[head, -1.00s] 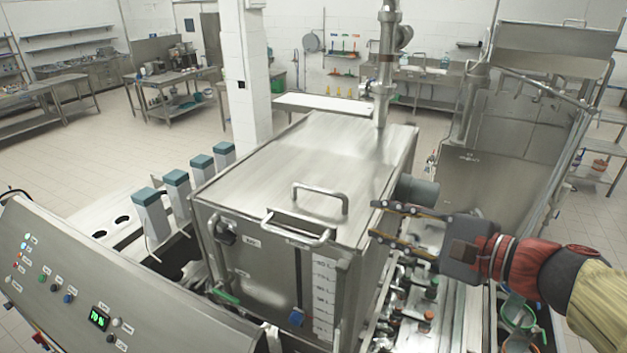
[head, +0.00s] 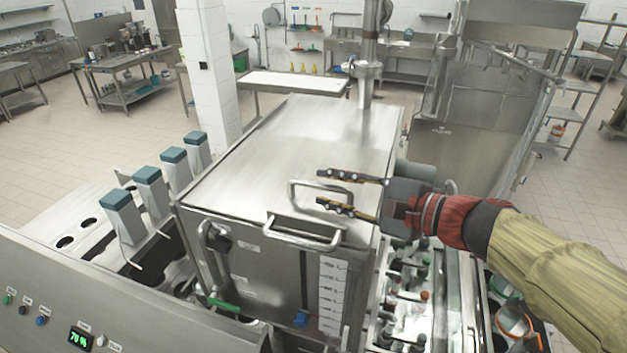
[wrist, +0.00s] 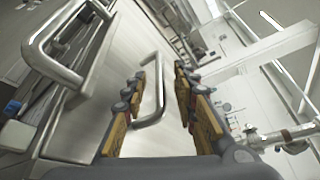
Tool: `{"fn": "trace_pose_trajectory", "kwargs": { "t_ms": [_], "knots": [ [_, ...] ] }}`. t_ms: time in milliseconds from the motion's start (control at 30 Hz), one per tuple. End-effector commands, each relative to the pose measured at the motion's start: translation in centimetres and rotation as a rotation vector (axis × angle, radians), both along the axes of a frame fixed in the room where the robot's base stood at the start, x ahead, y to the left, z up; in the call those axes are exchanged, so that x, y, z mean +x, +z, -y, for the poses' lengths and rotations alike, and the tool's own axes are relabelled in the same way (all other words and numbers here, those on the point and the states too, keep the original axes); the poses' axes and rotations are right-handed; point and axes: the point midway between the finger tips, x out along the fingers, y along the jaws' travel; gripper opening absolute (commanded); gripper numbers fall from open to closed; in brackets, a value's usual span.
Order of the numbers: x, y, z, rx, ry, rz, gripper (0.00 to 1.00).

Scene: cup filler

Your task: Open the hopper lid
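The steel hopper lid (head: 300,140) lies flat and closed on top of the hopper box (head: 250,265). A bent-rod handle (head: 300,183) stands on the lid near its front edge. My gripper (head: 320,188) comes in from the right, open, its two fingers apart near the handle.
A vertical pipe (head: 368,60) rises behind the hopper. Several teal-capped grey blocks (head: 150,180) stand on the left. A control panel (head: 120,310) with buttons and a green display is in front. Cluttered machine parts (head: 410,290) lie below my arm on the right.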

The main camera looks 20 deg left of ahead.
Motion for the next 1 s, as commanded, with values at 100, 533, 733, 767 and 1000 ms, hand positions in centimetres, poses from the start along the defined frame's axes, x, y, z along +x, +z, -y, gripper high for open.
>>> {"fn": "trace_pose_trajectory", "kwargs": {
  "t_ms": [100,533,733,767,1000],
  "knots": [
    [0.3,-0.3,-1.9,-0.002,0.003,-0.003,0.28],
    [1.0,-0.9,-4.0,-0.001,-0.001,0.0,0.28],
    [0.9,-0.9,-4.0,-0.001,-0.001,0.0,0.23],
    [0.9,-0.9,-4.0,-0.001,-0.001,0.0,0.22],
    [0.9,-0.9,-4.0,0.0,0.0,0.0,0.08]
  ]
}}
